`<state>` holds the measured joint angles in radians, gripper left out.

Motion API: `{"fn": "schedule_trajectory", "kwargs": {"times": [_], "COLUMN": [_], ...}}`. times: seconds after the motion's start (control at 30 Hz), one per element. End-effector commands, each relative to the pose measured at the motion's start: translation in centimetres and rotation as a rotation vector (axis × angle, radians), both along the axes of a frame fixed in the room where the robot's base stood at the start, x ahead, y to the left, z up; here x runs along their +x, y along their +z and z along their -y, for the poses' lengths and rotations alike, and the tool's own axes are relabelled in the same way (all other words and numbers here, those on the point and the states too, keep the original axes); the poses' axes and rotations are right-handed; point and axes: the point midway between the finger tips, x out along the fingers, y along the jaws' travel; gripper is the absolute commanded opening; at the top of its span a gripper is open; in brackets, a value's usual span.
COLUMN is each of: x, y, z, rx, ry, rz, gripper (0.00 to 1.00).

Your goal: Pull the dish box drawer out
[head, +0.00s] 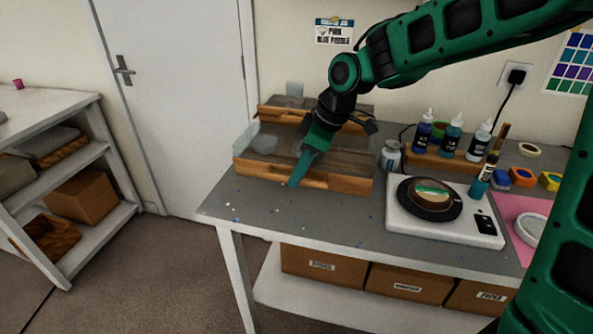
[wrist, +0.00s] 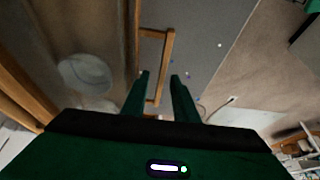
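The dish box drawer (head: 349,184) is a wooden, open-topped tray on the grey table. It stands forward of a wooden box part (head: 285,115) behind it, and its inside shows with clear dishes (head: 263,141) in it. One clear dish also shows in the wrist view (wrist: 85,74). A wooden bar handle (wrist: 166,60) runs along the drawer's front. My gripper (head: 294,184) reaches down at the front handle. In the wrist view, my gripper's two green fingers (wrist: 160,75) are apart, with the bar showing between them. Contact with the bar cannot be told.
A white scale (head: 400,226) with a black disc and round mold stands to the right. A small jar (head: 390,155) is close to the drawer's right side. Bottles (head: 452,138) stand behind. The table's front left has free room, with small specks on it.

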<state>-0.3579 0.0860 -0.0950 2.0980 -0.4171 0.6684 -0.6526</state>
Motion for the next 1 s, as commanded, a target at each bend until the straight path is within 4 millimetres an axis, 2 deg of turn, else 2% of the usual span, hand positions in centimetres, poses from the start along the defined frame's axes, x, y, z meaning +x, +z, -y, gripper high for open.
{"fn": "schedule_trajectory", "kwargs": {"times": [0.27, 0.4, 1.0], "x": [0.04, 0.05, 0.33], "y": [-0.13, -0.11, 0.00], "z": [-0.05, -0.03, 0.07], "rx": [0.000, 0.000, 0.000], "ry": [0.000, 0.000, -0.005], "rz": [0.000, 0.001, 0.006], "gripper": [0.27, 0.00, 0.00]}}
